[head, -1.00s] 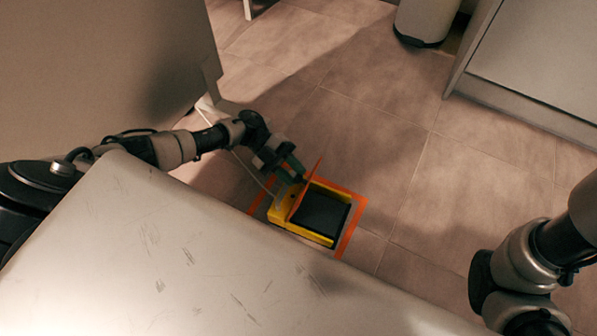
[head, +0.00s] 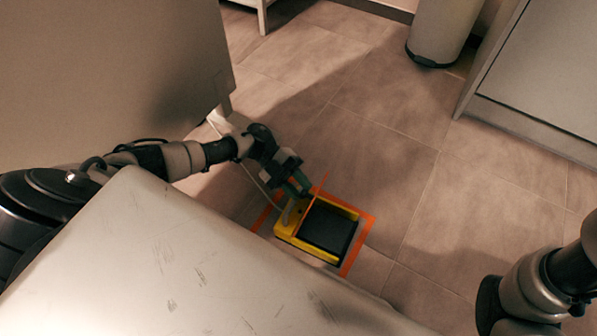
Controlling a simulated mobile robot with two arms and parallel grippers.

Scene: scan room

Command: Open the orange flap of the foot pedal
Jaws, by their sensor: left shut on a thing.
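The foot pedal (head: 292,238) is a yellow housing with a black tread (head: 327,228), on the floor inside an orange tape outline. Its orange flap (head: 316,197) stands raised on the pedal's left side, seen nearly edge-on, and the tread shows uncovered. My left gripper (head: 299,188) reaches down from the upper left and is shut at the flap's upper edge. The fingertips are small and partly dark, so the exact contact is hard to see. My right arm shows at the lower right, but its gripper is not in view.
A pale scuffed surface (head: 150,270) fills the lower left, close to the pedal. A large grey panel (head: 105,80) stands upper left. A bin (head: 441,30) and a cabinet (head: 545,75) stand upper right. Tiled floor (head: 390,150) right of the pedal is clear. A pale cable runs by the pedal.

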